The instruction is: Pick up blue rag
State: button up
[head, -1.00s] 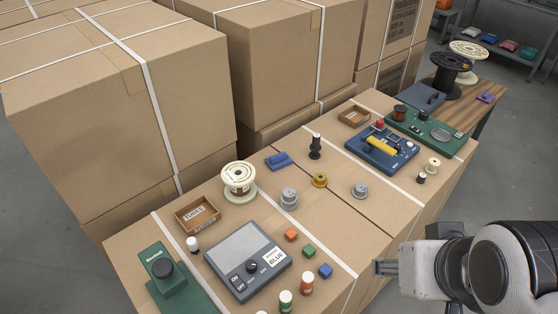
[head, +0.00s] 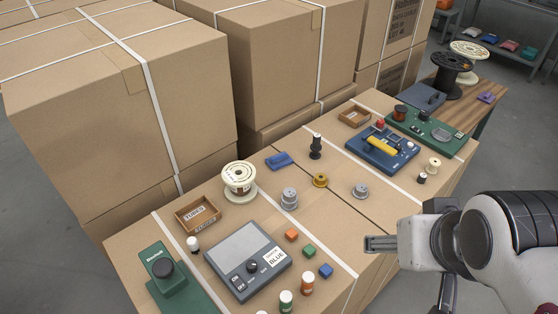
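A small folded blue rag (head: 280,160) lies flat on the cardboard box top, towards its back edge. My gripper (head: 368,244) comes in from the right edge, pointing left, over the front right side of the box top. It is well apart from the rag, to its lower right, with nothing seen in it. The fingers show from the side, so their opening cannot be made out.
Front left holds a grey control panel (head: 240,250) and wooden tray (head: 198,214). Tall cartons (head: 130,90) rise behind. A blue board (head: 382,148) lies right.

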jog(key=w+a+f+n+t+y, duration=0.1)
jog(key=w+a+f+t, duration=0.1)
jog(key=w, duration=1.4)
jog(key=w+a+f+n+t, duration=0.1)
jog(key=w+f+n+t, duration=0.15)
jog(key=w, duration=1.35)
jog(key=w+a+f+n+y, duration=0.1)
jog(key=w+a+f+y, duration=0.2)
jog(key=w+a+f, duration=0.6)
jog(key=n+y, duration=0.2)
jog(key=y, duration=0.2)
send_near(280, 159)
jog(key=shift+w+a+t, duration=0.15)
jog(key=shift+w+t, duration=0.1)
jog(key=shift+w, duration=0.25)
jog(key=shift+s+a+f, duration=0.1)
jog(key=shift+a+f, duration=0.25)
jog(key=shift+f, duration=0.2)
jog(key=shift+x, duration=1.3)
jog(key=shift+r, duration=0.1)
